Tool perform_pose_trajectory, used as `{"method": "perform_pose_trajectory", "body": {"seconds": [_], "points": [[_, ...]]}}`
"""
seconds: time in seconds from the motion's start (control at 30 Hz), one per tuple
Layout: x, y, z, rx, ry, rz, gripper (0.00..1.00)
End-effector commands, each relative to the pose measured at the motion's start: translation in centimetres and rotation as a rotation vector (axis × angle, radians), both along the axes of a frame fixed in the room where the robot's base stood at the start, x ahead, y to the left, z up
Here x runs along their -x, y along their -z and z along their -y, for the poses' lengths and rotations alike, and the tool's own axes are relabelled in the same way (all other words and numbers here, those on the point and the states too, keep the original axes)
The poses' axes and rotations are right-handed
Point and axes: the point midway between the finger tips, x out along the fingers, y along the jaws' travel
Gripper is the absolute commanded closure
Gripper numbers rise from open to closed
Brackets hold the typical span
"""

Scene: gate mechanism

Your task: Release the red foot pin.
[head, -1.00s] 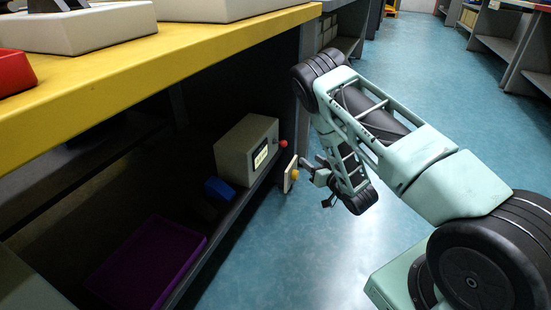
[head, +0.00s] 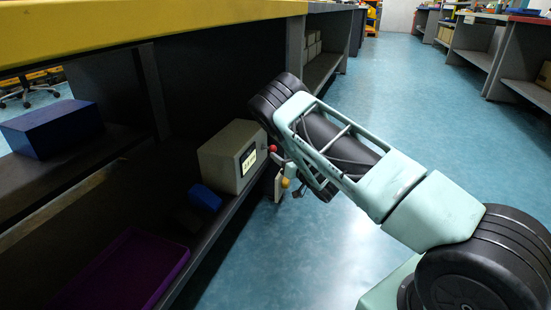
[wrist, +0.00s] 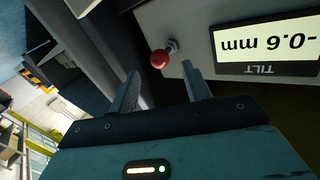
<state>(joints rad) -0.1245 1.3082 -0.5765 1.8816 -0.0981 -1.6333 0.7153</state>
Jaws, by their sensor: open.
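The red foot pin (wrist: 159,58) has a round red knob on a short metal stem and sticks out of the pale box's side in the wrist view. In the head view it is a small red ball (head: 272,148) at the box's right end. My gripper (wrist: 162,82) is open and empty, with its two fingers on either side of the line to the red knob. The knob lies just beyond the fingertips, apparently not touched. In the head view my arm hides most of the gripper.
The pale box (head: 224,152) stands on the lower shelf; its upside-down display (wrist: 266,45) reads -0.6 mm TILT. A yellow knob (head: 285,182) on a pale plate is below the red one. A blue block (head: 205,198) and purple tray (head: 125,272) lie left. The floor is clear at right.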

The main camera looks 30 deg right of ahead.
Motion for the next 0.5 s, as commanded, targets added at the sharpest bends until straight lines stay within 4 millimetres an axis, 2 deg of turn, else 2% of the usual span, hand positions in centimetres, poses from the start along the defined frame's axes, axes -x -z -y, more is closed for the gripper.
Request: {"method": "perform_pose_trajectory", "body": {"seconds": [0.03,0.2,0.5], "points": [[-1.0,0.4,-0.1,0.001,-0.002,0.004,0.52],[-3.4,0.3,-0.3,0.001,-0.001,0.001,0.52],[-4.8,0.0,-0.4,0.0,0.0,0.0,0.52]]}}
